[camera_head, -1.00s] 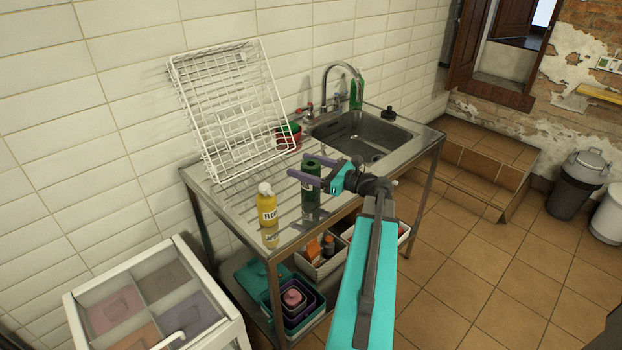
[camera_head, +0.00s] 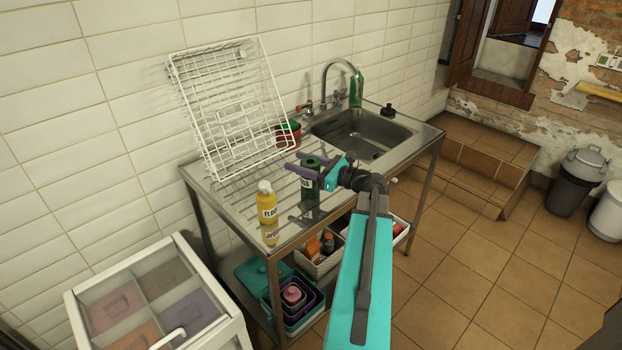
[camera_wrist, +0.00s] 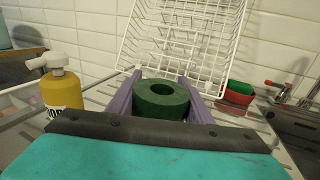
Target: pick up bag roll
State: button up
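The bag roll is a dark green upright cylinder with a hole in its top (camera_head: 309,183). It stands on the steel sink counter (camera_head: 345,193), and it also shows in the wrist view (camera_wrist: 161,101). My gripper (camera_head: 294,161) is open, with its two purple fingers on either side of the roll's upper part. In the wrist view my fingers (camera_wrist: 159,76) flank the roll closely, and the dark front edge of my gripper hides its lower part. Whether a finger touches the roll I cannot tell.
A yellow bottle (camera_head: 266,204) stands to the left. A white wire rack (camera_head: 232,112) leans on the tiled wall behind. Red and green bowls (camera_head: 288,134) and the sink basin (camera_head: 362,132) lie farther back. Bins fill the lower shelf (camera_head: 322,262).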

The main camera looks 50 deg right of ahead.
jog(key=shift+c, duration=1.1)
jog(key=shift+r, duration=0.1)
notch_tip(320, 180, up, 10)
jog(key=b, duration=0.1)
jog(key=shift+s, duration=0.1)
dwell(0.6)
